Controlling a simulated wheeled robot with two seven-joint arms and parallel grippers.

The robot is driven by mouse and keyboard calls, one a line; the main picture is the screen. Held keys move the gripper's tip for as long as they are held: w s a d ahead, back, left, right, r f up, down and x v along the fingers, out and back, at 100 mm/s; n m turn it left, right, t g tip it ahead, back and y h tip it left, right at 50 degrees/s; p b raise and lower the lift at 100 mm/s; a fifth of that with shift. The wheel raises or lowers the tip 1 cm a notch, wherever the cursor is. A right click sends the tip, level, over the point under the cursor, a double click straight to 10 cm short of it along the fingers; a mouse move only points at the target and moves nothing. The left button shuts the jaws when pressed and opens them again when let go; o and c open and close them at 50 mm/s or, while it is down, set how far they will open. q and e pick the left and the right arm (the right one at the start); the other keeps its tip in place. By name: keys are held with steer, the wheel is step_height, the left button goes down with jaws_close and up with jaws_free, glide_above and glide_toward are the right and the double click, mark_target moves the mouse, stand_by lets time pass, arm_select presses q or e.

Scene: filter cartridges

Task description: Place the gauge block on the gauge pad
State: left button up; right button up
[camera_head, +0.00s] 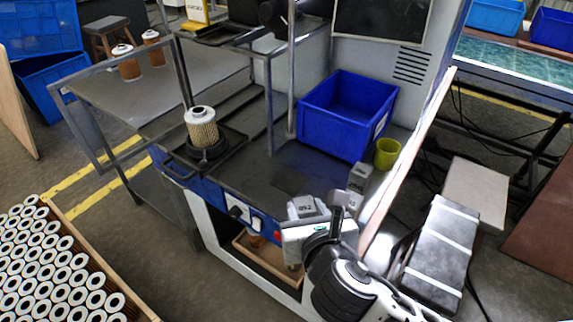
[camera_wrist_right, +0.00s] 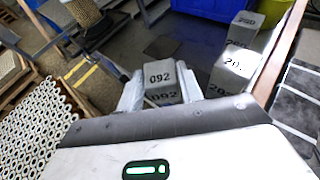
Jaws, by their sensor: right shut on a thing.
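The gauge block, a grey block marked 092 (camera_head: 306,206), is between the fingers of my right gripper (camera_head: 318,212), which is shut on it. The block (camera_wrist_right: 160,80) also shows in the right wrist view, with a finger on each side. A dark square patch on the bench, which looks like the gauge pad (camera_head: 291,181), lies just beyond the block and is bare. It also shows in the right wrist view (camera_wrist_right: 161,47). The block appears above the bench near its front edge; its underside is hidden. My left gripper is not in view.
Other grey numbered blocks (camera_head: 358,178) stand right of the held block, beside a panel edge. A blue bin (camera_head: 345,115) and a green cup (camera_head: 387,153) stand behind. A filter cartridge (camera_head: 201,125) stands on a fixture at left. A crate of cartridges (camera_head: 85,245) is at lower left.

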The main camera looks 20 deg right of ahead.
steer(key=w, duration=0.4)
steer(key=w+d, duration=0.1)
steer(key=w, duration=0.7)
steer(key=shift+w+d+r+p, duration=0.15)
steer(key=shift+w+d+p, duration=0.1)
steer(key=shift+p, duration=0.05)
steer(key=shift+w, duration=0.6)
steer(key=f, duration=0.3)
steer(key=shift+w+d, duration=0.1)
steer(key=shift+w, duration=0.25)
steer(key=shift+f+b, duration=0.3)
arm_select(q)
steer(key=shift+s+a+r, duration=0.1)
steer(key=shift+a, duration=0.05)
arm_select(e)
steer(key=shift+f, duration=0.1)
steer(key=o, duration=1)
steer(key=shift+f, duration=0.1)
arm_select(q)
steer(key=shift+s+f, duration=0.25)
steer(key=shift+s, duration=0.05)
arm_select(e)
steer(key=shift+o, duration=1.1)
